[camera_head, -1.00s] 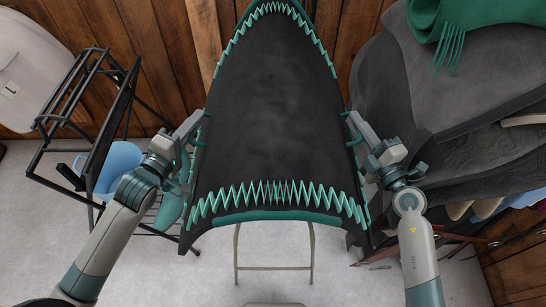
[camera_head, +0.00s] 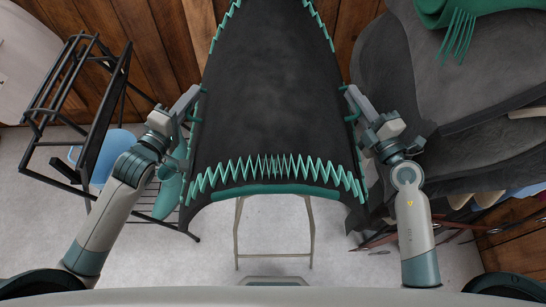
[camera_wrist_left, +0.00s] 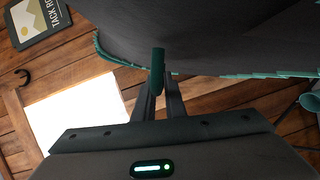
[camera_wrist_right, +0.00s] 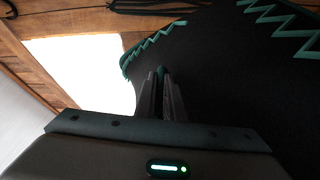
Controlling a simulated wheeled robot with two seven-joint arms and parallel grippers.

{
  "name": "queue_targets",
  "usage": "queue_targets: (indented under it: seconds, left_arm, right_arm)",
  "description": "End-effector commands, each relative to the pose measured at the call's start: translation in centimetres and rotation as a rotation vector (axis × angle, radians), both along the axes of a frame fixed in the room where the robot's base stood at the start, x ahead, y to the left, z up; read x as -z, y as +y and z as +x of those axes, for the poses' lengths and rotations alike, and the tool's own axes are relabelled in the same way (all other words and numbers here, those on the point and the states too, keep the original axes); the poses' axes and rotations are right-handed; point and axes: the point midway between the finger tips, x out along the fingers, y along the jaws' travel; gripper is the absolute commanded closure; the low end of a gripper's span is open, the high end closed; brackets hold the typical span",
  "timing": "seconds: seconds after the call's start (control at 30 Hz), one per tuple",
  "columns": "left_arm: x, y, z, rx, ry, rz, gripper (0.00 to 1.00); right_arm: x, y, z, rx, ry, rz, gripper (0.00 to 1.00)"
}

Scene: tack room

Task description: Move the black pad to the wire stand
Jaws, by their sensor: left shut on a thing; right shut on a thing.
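The black pad (camera_head: 270,90) is large, with green zigzag stitching and a green edge. It hangs between my two grippers, its near edge drooping at both sides. My left gripper (camera_head: 195,95) is shut on the pad's left edge. The left wrist view shows its fingers (camera_wrist_left: 157,80) closed at the green border. My right gripper (camera_head: 350,95) is shut on the pad's right edge. The right wrist view shows its fingers (camera_wrist_right: 163,85) closed against the black cloth. A black wire stand (camera_head: 85,105) is at the left, near the wall, beside my left arm.
A dark grey saddle-like bulk (camera_head: 470,75) with a green fringed cloth (camera_head: 480,12) fills the right side. A light metal frame (camera_head: 275,256) stands below the pad. Pale floor lies open around it.

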Motion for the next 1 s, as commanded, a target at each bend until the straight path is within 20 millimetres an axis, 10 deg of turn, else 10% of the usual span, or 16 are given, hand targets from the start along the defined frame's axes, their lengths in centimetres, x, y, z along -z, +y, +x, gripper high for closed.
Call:
queue_targets:
  seconds: [1.0]
  left_arm:
    - [9.2,0.0,0.0,0.001,-0.005,-0.003,1.00]
  right_arm:
    - [9.4,0.0,0.0,-0.001,0.000,0.001,1.00]
